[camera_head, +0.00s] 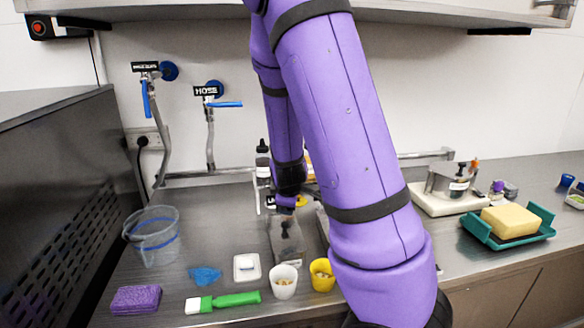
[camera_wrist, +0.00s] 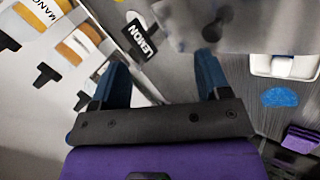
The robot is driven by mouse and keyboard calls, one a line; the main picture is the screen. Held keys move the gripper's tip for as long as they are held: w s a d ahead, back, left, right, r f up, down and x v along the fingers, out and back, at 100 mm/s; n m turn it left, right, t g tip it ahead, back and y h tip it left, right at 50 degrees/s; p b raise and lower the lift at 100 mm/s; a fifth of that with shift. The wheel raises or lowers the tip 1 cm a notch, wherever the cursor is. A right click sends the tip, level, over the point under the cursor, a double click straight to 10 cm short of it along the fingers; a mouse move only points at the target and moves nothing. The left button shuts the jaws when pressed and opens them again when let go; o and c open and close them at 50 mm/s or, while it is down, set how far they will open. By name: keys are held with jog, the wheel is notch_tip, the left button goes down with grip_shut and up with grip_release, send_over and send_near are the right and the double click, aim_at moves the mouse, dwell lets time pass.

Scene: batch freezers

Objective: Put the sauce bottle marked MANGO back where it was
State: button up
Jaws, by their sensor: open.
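The sauce bottle marked MANGO (camera_wrist: 36,12) shows at the top left of the wrist view, with a white label and black cap, partly cut off by the frame edge. It stands apart from my gripper (camera_wrist: 162,78), whose two blue fingers are spread with nothing held between them. In the head view my gripper (camera_head: 283,203) hangs over the back of the counter, partly hidden by my arm. A dark-capped bottle (camera_head: 262,165) stands by the wall there; its marking is too small to read. Its place on the counter is hard to make out.
A black LEMON card (camera_wrist: 140,38) lies beyond the fingers, and an orange-filled bottle (camera_wrist: 76,47) is beside MANGO. A grey container (camera_head: 288,240) stands below my gripper.

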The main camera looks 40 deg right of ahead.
jog(key=s+a+r+m+y, duration=0.3)
jog(key=a+r, duration=0.4)
jog(key=r, duration=0.1)
jog(key=s+a+r+m+y, duration=0.1)
jog(key=s+a+r+m, duration=0.1)
jog(key=s+a+r, duration=0.4)
jog(key=s+a+r+m+y, duration=0.1)
jog(key=s+a+r+m, duration=0.1)
jog(key=s+a+r, duration=0.4)
jog(key=s+r, duration=0.3)
jog(key=s, duration=0.4)
jog(key=shift+s+a+r+m, duration=0.2)
jog(key=shift+s+r+m, duration=0.05)
jog(key=shift+s+m, duration=0.1)
